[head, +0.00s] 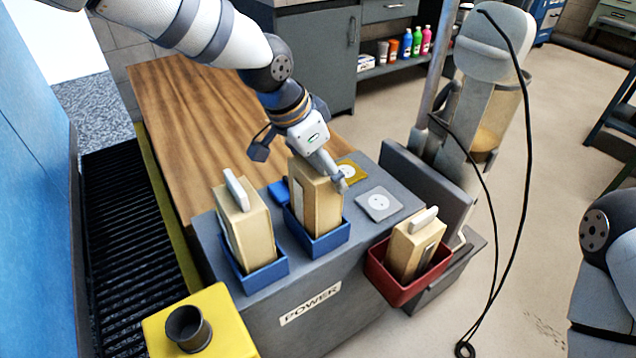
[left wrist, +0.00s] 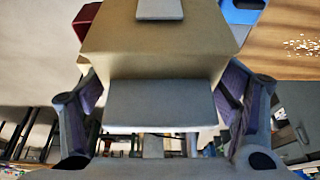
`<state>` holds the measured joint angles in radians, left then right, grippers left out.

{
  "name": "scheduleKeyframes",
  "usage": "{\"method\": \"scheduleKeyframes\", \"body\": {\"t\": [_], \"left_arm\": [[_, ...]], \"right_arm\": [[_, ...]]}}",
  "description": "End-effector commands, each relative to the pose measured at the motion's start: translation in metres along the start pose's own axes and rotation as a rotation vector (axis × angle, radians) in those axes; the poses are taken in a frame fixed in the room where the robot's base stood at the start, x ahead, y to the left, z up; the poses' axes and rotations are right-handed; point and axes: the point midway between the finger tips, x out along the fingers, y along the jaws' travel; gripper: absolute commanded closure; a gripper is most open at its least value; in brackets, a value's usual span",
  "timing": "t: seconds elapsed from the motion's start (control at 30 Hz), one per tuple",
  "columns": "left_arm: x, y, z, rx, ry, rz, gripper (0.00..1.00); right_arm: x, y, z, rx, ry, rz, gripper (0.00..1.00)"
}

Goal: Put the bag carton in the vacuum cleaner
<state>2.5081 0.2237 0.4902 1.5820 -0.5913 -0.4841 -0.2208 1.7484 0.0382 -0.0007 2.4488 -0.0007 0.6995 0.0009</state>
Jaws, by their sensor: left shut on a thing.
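My left gripper (head: 304,158) is shut on the grey top tab of a tan bag carton (head: 316,205). The carton stands upright, its bottom inside a blue tray (head: 322,244) on the grey bench. The left wrist view shows the grey tab (left wrist: 160,104) between my fingers and the tan carton (left wrist: 150,50) beyond it. The vacuum cleaner (head: 480,75) appears to be the grey upright machine with a clear canister, right of the bench. My right gripper is out of view; only part of that arm shows at the right edge.
Another tan carton (head: 244,222) stands in a blue tray (head: 258,282) at left. A third carton (head: 412,250) leans in a red tray (head: 408,290) at right. A yellow block with a dark cup (head: 188,328) is at lower left. A black cord (head: 527,170) hangs beside the cleaner.

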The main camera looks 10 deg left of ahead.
Motion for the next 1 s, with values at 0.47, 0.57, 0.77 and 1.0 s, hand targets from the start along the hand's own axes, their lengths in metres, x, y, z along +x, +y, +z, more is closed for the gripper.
{"method": "scheduleKeyframes", "body": {"t": [0.47, 0.57, 0.77, 1.0], "left_arm": [[-0.098, 0.0, -0.041, 0.002, 0.007, -0.005, 0.65], [-0.116, 0.0, -0.048, 0.001, 0.008, -0.006, 0.65], [-0.139, 0.0, -0.058, 0.001, 0.008, -0.006, 0.65], [-0.157, 0.0, -0.065, 0.001, 0.004, -0.002, 0.65]], "right_arm": [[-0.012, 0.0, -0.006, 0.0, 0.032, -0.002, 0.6], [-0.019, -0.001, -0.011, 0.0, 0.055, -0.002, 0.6], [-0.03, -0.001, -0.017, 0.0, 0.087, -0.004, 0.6], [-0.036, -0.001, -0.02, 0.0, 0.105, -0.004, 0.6]]}}
